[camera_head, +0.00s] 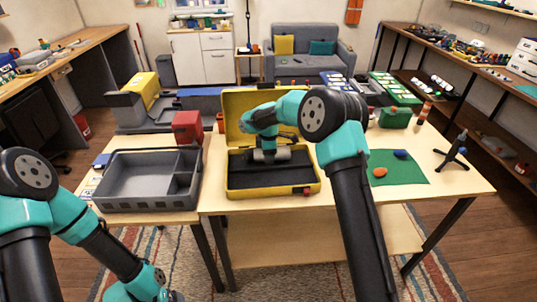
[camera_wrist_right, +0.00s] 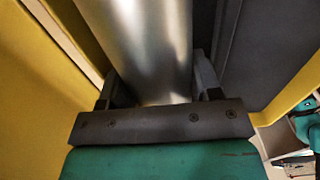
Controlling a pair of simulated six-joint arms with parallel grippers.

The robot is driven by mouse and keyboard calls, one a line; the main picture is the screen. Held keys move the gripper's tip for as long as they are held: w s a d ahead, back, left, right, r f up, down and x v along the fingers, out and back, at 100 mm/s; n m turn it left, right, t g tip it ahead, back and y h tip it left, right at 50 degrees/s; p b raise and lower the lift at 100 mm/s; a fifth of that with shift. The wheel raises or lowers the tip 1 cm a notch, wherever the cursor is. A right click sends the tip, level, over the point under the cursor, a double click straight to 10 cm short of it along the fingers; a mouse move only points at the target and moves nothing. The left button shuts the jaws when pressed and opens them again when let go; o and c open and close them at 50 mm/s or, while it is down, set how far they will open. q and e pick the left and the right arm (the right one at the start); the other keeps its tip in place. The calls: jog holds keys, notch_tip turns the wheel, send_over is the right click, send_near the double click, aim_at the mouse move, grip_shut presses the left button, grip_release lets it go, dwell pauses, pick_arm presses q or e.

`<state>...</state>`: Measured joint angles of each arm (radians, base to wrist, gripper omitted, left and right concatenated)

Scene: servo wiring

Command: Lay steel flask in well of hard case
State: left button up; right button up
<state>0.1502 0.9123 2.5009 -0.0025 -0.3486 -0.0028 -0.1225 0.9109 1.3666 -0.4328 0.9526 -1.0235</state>
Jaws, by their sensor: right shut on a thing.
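The steel flask (camera_wrist_right: 150,45) is a shiny metal cylinder between the fingers of my right gripper (camera_wrist_right: 160,90) in the right wrist view. The gripper is shut on it. In the head view my right gripper (camera_head: 268,156) reaches down inside the open yellow hard case (camera_head: 235,191), over its dark foam insert (camera_head: 240,180). My arm hides most of the flask there. Whether the flask touches the bottom of the well cannot be told. In the wrist view, yellow case walls (camera_wrist_right: 35,100) and dark foam (camera_wrist_right: 262,50) flank the flask. My left arm shows at lower left; its fingers are out of frame.
A grey divided tray (camera_head: 140,182) stands left of the case, with a red box (camera_head: 187,127) behind it. A green mat (camera_head: 397,168) with an orange lump (camera_head: 380,172) and a blue lump (camera_head: 401,154) lies right. A small black tripod (camera_head: 452,152) stands near the right edge.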

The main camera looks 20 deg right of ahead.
jog(key=shift+f, duration=0.1)
jog(key=o, duration=1.3)
jog(key=shift+c, duration=0.2)
notch_tip(320, 180, up, 17)
jog(key=shift+r, duration=0.2)
